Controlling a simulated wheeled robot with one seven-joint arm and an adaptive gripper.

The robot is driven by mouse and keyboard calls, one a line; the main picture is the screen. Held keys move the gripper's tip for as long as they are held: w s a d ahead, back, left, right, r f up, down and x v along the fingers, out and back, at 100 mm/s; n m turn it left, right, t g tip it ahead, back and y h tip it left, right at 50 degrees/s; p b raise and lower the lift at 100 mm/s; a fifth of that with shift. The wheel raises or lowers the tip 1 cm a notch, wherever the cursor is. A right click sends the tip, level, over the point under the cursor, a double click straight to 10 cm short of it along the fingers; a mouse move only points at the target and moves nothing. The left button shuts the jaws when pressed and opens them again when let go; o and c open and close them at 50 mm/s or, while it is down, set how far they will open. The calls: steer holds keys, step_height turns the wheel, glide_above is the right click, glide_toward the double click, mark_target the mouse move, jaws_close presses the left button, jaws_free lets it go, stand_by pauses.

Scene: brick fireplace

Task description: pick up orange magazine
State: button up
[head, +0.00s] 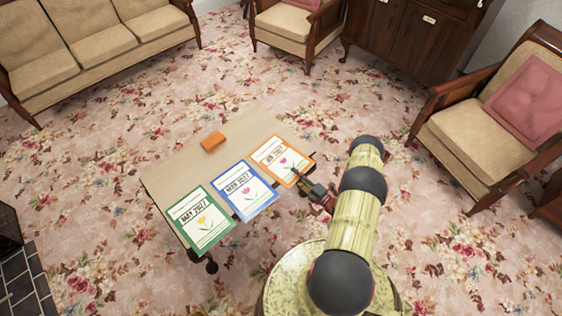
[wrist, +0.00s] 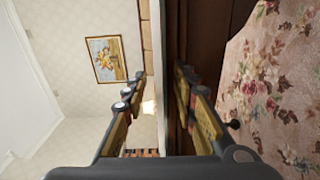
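The orange magazine (head: 282,161) has an orange border, a white face and a pink flower. It lies flat at the right end of a low beige table (head: 172,170), near its front edge, in the head view. My gripper (head: 303,184) is at that edge, close to the magazine's lower right side; whether it touches is unclear. In the wrist view my gripper (wrist: 157,88) has its two fingers apart, with a gap between them. A dark brown surface shows behind the fingers, and I cannot make out the magazine there.
A blue magazine (head: 245,190) and a green magazine (head: 201,219) lie left of the orange one. An orange block (head: 213,141) sits near the table's back edge. A sofa (head: 85,45), armchairs (head: 480,125) and a dark cabinet (head: 405,40) stand around open floral carpet (head: 110,215).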

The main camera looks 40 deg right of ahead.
steer(key=shift+w, duration=0.1)
steer(key=shift+c, duration=1.2)
steer(key=c, duration=0.4)
jaws_close()
